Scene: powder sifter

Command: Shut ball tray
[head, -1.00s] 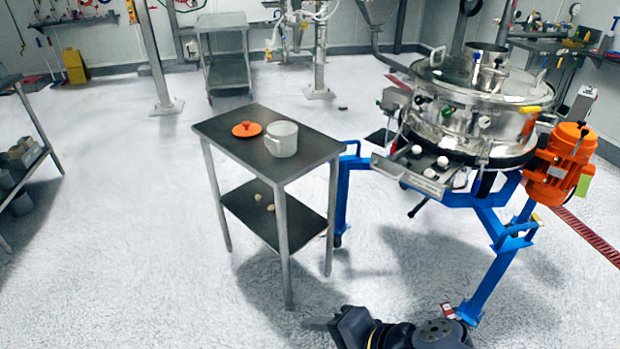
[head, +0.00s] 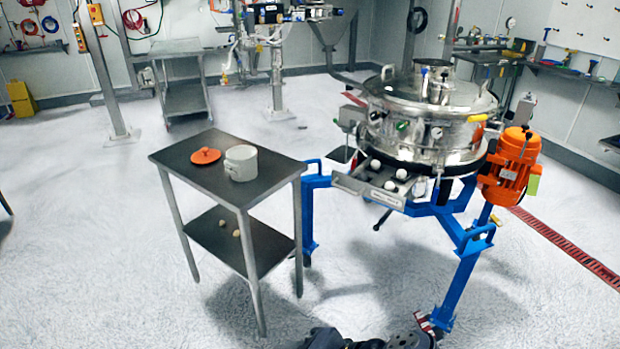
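The ball tray (head: 352,185) is a grey metal drawer low on the near left side of the steel sifter (head: 420,130). It sticks out from below the sifter's drum toward the table. White balls (head: 390,186) show on and beside it. My arm shows only as dark links at the bottom edge, well below the tray and apart from it. I cannot make out my gripper's fingers.
A dark two-level table (head: 185,172) stands left of the tray, with an orange lid (head: 205,156) and a white pot (head: 241,163) on top. Blue sifter legs (head: 462,284) and an orange motor (head: 508,165) are at right. Open floor lies at front left.

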